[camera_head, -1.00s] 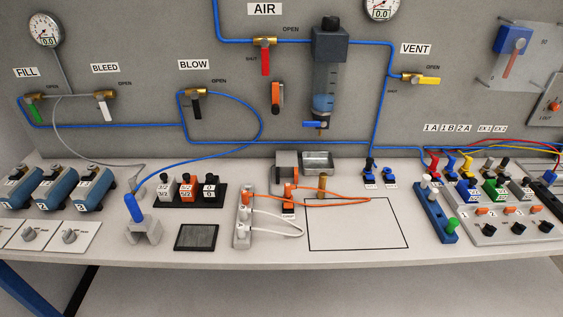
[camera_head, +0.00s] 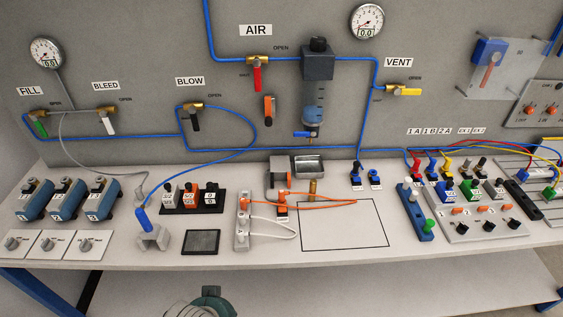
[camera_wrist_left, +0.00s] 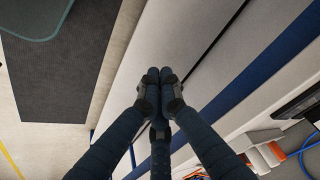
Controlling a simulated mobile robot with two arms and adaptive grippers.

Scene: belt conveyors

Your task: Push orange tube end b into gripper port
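The orange tube (camera_head: 340,206) lies on the bench in a long loop reaching right over the black-outlined square. One end is at the white port strip (camera_head: 242,234); the other is near an orange block (camera_head: 281,200) by the small grey fixture. I cannot tell which end is b or whether either is fully seated. No label reads clearly as gripper port. My left gripper (camera_wrist_left: 160,76) has its fingertips together in the left wrist view, with nothing visible between them. A dark green-grey part of my arm (camera_head: 208,303) shows below the bench edge. My right gripper is not in view.
White tubes loop from the port strip. A dark pad (camera_head: 201,242) and a grey stand (camera_head: 152,238) holding a blue nozzle are to its left. A blue block (camera_head: 415,216) with a green knob stands right. The outlined square (camera_head: 345,236) is mostly clear.

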